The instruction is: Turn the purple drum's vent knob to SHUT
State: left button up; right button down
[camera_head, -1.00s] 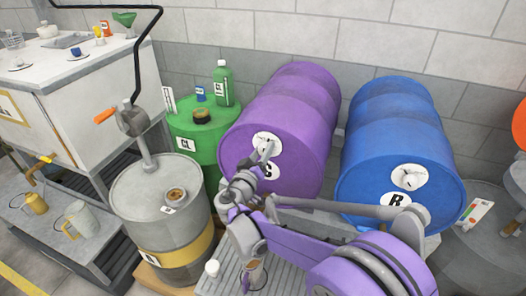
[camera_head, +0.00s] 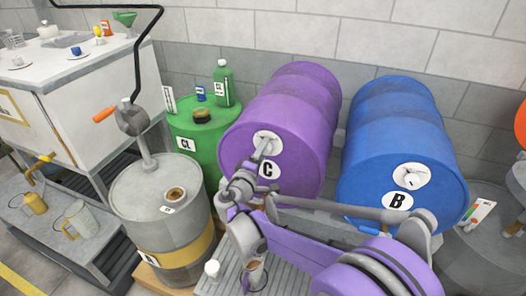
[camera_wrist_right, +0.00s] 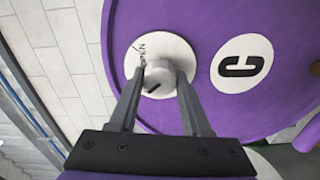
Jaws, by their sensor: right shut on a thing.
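The purple drum (camera_head: 298,105) lies on its side, its front end marked C. In the right wrist view its face (camera_wrist_right: 225,20) fills much of the frame. The grey vent knob (camera_wrist_right: 158,92) sits on a round white plate (camera_wrist_right: 245,82). My right gripper (camera_wrist_right: 161,76) is shut on the knob, one finger on each side. It also shows in the head view (camera_head: 264,146). My left gripper is out of view.
A blue drum (camera_head: 390,130) marked B lies to the right. A green drum (camera_head: 205,140) and an upright grey drum (camera_head: 150,205) with a crank pump (camera_head: 130,120) stand left. A slatted grey stand (camera_head: 225,280) is below the purple drum.

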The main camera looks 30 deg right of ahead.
jog(key=shift+n, duration=0.9)
jog(key=shift+c, duration=1.8)
grip_release()
jog(key=shift+a, duration=0.1)
jog(key=v, duration=1)
jog(key=shift+s+a+b, duration=0.25)
jog(key=shift+b, duration=0.2)
